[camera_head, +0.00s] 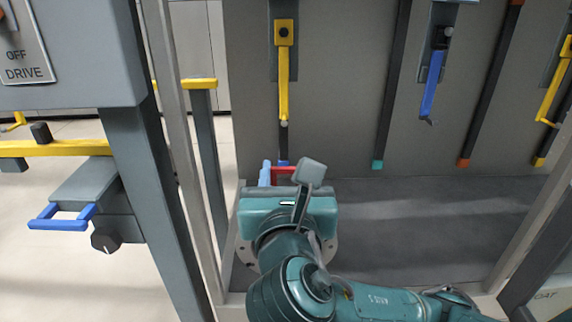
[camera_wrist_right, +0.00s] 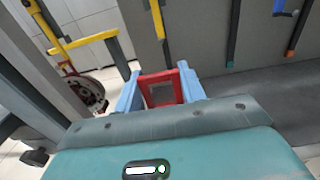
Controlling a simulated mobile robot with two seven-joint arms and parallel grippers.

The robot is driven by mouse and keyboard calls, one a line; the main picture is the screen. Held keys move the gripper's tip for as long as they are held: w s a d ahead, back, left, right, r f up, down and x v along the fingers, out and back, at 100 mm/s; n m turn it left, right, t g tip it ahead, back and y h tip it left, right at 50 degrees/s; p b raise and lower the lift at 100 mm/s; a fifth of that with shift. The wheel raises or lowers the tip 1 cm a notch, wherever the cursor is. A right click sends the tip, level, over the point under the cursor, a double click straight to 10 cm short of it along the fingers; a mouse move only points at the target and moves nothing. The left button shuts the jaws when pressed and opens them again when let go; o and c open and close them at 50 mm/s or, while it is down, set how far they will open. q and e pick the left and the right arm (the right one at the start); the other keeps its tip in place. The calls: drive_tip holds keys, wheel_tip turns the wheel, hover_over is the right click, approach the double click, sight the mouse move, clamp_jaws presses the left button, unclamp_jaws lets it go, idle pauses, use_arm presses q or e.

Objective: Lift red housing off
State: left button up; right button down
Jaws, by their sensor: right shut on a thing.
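The red housing (camera_wrist_right: 174,76) shows in the right wrist view as a small square red frame around a grey middle. My right gripper (camera_wrist_right: 161,92) has its two light blue fingers on either side of it, shut on it. In the head view only a thin red strip of the housing (camera_head: 284,170) shows, just beyond my teal right wrist. One blue finger of my right gripper (camera_head: 275,174) shows left of it. The wrist hides the rest. Whether the housing touches anything besides the fingers cannot be told. My left gripper is not in view.
A yellow hook (camera_head: 284,75) hangs on the grey back panel above the gripper. A blue hook (camera_head: 432,85) and another yellow hook (camera_head: 553,85) hang further right. Dark strips with coloured tips run between them. A grey post (camera_head: 182,150) stands close left. The dark floor (camera_head: 420,225) at right is clear.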

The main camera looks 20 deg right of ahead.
drive_tip(key=shift+s+a+r, duration=0.1)
drive_tip(key=shift+s+r, duration=0.1)
drive_tip(key=shift+s, duration=0.25)
drive_tip(key=shift+s+p, duration=0.1)
drive_tip(key=shift+p, duration=0.2)
drive_tip(key=shift+p+v, duration=1.65)
drive_tip(key=shift+v, duration=1)
drive_tip(key=shift+p+v, duration=0.3)
drive_tip(key=shift+v, duration=0.5)
